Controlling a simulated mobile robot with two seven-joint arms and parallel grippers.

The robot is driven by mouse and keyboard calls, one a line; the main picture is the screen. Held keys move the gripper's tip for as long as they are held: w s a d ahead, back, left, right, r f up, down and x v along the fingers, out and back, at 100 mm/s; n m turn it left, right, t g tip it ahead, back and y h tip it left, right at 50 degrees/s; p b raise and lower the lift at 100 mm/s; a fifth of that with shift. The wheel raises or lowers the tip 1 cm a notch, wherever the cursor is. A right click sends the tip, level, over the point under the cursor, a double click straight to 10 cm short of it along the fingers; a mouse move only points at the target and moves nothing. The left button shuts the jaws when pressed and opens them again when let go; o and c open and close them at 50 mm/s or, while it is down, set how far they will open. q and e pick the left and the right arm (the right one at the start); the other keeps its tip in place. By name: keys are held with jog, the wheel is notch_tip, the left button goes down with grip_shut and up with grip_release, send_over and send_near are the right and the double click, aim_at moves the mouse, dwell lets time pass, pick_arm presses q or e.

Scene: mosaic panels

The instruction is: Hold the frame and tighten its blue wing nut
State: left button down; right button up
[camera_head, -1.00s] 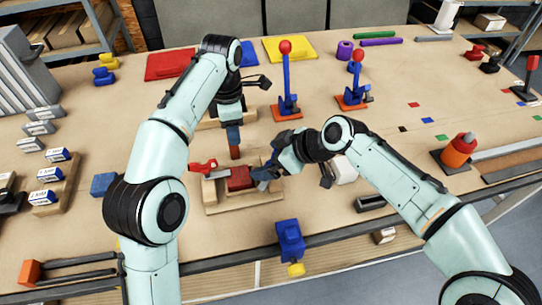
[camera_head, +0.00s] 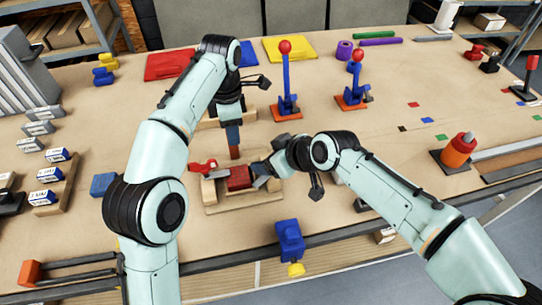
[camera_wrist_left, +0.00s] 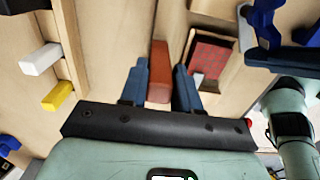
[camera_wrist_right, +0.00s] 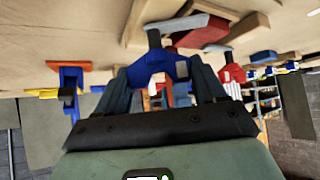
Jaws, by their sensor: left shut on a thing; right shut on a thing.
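My left gripper (camera_head: 233,128) points down and is shut on an upright brown-red bar (camera_head: 235,152) at the back of the wooden frame (camera_head: 215,209). In the left wrist view the bar (camera_wrist_left: 160,72) sits between the two blue-grey fingers. My right gripper (camera_head: 268,169) reaches in from the right and is shut on the blue wing nut (camera_wrist_right: 155,68) at the frame's right side. A dark stud end shows behind the nut. In the head view the nut is mostly hidden by the fingers. A red block (camera_head: 238,178) lies in the frame, with a red wing nut (camera_head: 203,167) at its left.
Two blue levers with red knobs (camera_head: 285,47) (camera_head: 354,56) stand behind on orange bases. A blue clamp-like piece (camera_head: 290,240) is at the front edge. An orange cylinder (camera_head: 459,152) stands at right. White-and-blue boxes (camera_head: 43,197) are at left.

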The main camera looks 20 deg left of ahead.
jog(key=m+t, duration=0.1)
jog(key=m+h, duration=0.1)
jog(key=m+t, duration=0.1)
jog(key=m, duration=0.1)
jog(key=shift+s+a+t+h, duration=0.15)
jog(key=shift+a+t+h, duration=0.15)
jog(key=shift+h, duration=0.1)
pick_arm(q)
jog(key=shift+d, duration=0.25)
pick_arm(e)
jog(key=shift+d+m+t+h, duration=0.15)
jog(key=shift+m+t+h, duration=0.55)
jog(key=shift+m, duration=0.7)
jog(key=o, duration=1)
jog(key=shift+o, duration=0.2)
pick_arm(q)
jog(key=shift+a, duration=0.1)
pick_arm(e)
jog(key=shift+d, duration=0.1)
jog(key=shift+s+d+r, duration=0.1)
jog(key=shift+d+r, duration=0.05)
jog(key=shift+r, duration=0.2)
pick_arm(q)
jog(key=shift+a, duration=0.1)
pick_arm(e)
jog(key=v, duration=1.1)
jog(key=shift+r, duration=0.1)
